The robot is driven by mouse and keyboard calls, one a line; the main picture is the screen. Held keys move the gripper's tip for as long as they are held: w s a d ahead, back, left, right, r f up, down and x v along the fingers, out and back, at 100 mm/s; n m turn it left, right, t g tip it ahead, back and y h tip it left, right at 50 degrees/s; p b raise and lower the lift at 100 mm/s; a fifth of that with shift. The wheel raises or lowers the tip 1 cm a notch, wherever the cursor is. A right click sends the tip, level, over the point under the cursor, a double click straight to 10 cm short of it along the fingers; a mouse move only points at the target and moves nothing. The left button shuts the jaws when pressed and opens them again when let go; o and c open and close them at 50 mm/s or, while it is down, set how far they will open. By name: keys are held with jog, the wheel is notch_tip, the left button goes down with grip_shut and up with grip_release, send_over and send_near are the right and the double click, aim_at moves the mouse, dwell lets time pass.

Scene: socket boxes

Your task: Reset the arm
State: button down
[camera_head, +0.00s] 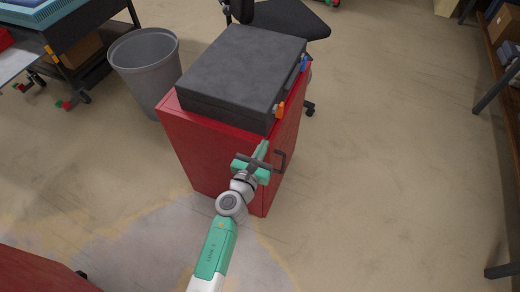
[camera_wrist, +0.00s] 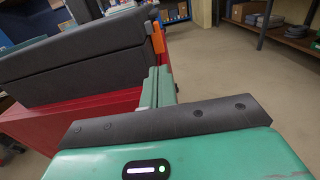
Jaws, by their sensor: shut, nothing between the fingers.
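My arm reaches up from the bottom of the head view. A dark grey case (camera_head: 243,75) lies closed on top of the red cabinet (camera_head: 190,143). The case has an orange latch (camera_head: 280,110) and a blue latch (camera_head: 304,63) on its right side. The orange latch (camera_wrist: 158,38) also shows in the wrist view, just beyond the fingertips. I cannot tell whether the fingers touch anything.
A grey bin (camera_head: 146,68) stands left of the cabinet. A black office chair (camera_head: 285,18) is behind it. A workbench is at the upper left, and shelves (camera_head: 490,90) stand along the right edge. The floor (camera_head: 400,150) to the right of the cabinet is clear.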

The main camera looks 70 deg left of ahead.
jog(key=shift+v, duration=1.1)
